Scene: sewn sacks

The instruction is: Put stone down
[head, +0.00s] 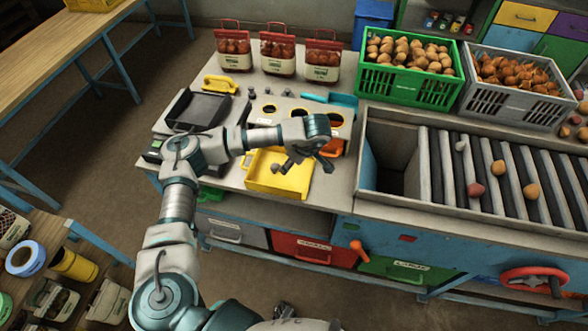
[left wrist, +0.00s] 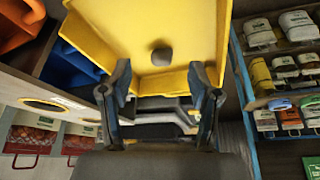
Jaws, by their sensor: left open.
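A small dark grey stone (left wrist: 161,56) lies on the yellow tray (left wrist: 110,25) in the left wrist view, clear of both fingers. The yellow tray (head: 262,184) sits at the front of the worktop in the head view, and the stone (head: 276,168) shows there as a small dark spot. My left gripper (head: 308,168) is over the tray's right part, fingers spread. In the left wrist view my left gripper (left wrist: 161,92) is open with nothing between its fingertips. I do not make out my right gripper.
A black-topped scale (head: 198,108) stands left of the tray. Three filled sacks (head: 278,55) stand at the back. A green crate (head: 408,68) and a grey crate (head: 510,88) hold produce behind the roller conveyor (head: 500,170). A teal scoop (head: 340,99) lies behind the round holes.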

